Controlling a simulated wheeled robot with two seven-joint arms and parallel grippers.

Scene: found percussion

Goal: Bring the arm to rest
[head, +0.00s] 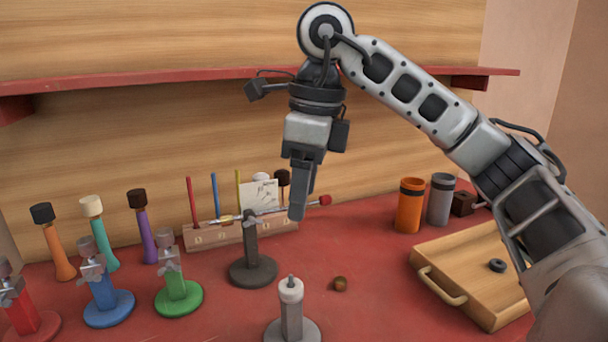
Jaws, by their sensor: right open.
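My right arm comes in from the right, bends at the top and hangs its gripper (299,205) downward over the table. The gripper is seen nearly edge-on, and no thing is visibly held in it. Its fingertips overlap in view a thin rod with a red tip (325,200), which lies across the dark grey stand (252,262). I cannot tell whether fingers and rod touch. My left gripper is not in view.
A red shelf (180,75) runs along the wooden back wall behind the arm. Red, blue (108,300) and green (178,292) stands and several mallets are at left. A white-topped stand (291,310) is in front. Orange (409,205) and grey cups and a wooden tray (450,255) are at right.

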